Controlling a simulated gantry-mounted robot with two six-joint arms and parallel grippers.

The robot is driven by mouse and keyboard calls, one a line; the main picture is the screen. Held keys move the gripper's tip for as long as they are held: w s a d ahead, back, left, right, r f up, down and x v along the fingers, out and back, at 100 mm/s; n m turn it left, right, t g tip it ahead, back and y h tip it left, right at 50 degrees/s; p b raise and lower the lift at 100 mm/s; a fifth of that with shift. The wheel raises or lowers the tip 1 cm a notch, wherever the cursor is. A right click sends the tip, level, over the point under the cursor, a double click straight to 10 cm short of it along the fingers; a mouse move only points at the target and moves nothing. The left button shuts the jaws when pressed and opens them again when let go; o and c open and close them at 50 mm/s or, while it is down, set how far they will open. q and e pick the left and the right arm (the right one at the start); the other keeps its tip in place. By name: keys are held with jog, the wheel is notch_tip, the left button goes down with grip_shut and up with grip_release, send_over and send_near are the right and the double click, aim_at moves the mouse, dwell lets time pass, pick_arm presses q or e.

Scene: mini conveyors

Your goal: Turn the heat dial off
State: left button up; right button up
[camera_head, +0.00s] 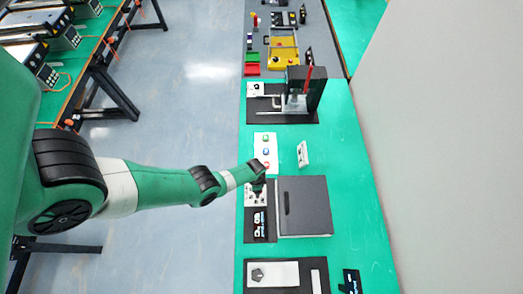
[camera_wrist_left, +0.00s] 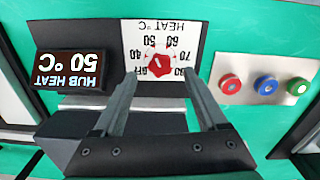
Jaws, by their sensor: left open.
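The red heat dial (camera_wrist_left: 161,65) sits on a white panel (camera_wrist_left: 160,25) marked HEAT °C, with a temperature scale around it. The panel appears upside down in the left wrist view. The hub heat display (camera_wrist_left: 72,70) beside it reads 50 °C. My left gripper (camera_wrist_left: 159,76) is open, its fingertips on either side of the dial and apart from each other. Whether they touch the dial cannot be told. In the head view my left gripper (camera_head: 259,183) is over the dial panel (camera_head: 252,198) and hides the dial itself. My right gripper is not in view.
A white panel with red, blue and green buttons (camera_wrist_left: 265,85) stands close beside the dial panel. A dark grey box (camera_head: 304,207) lies right of the dial. A black machine (camera_head: 305,88) stands farther back on the green table (camera_head: 343,160).

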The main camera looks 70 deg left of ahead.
pick_arm(q)
notch_tip(320, 180, down, 4)
jog(key=b, duration=0.3)
jog(key=shift+f, duration=0.25)
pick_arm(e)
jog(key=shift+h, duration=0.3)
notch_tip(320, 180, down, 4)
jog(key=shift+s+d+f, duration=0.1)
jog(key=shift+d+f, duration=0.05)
pick_arm(q)
grip_shut()
